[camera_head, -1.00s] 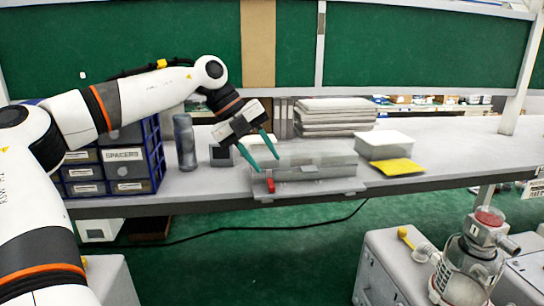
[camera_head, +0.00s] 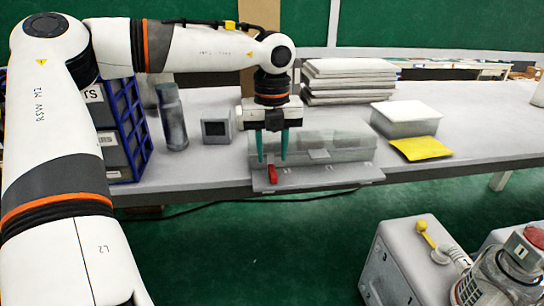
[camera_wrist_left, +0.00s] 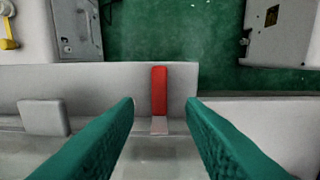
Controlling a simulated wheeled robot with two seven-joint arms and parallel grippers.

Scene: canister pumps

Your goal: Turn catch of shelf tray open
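The shelf tray (camera_head: 345,146) is a clear, lidded box on a grey base plate at the shelf's front edge. Its red catch (camera_head: 272,174) is at the front left of that plate. In the left wrist view the red catch (camera_wrist_left: 159,90) points away from the tray, centred ahead of the fingers. My left gripper (camera_head: 272,160) has green fingers pointing down, just above and behind the catch. The fingers are apart with nothing between them, and the catch looks clear of both. My right gripper is not in view.
A grey bottle (camera_head: 172,117) and a small dark-faced box (camera_head: 216,127) stand left of the tray. A white-lidded container (camera_head: 405,119), a yellow packet (camera_head: 416,148) and stacked folded sheets (camera_head: 348,80) are right and behind. Grey pump units stand below right.

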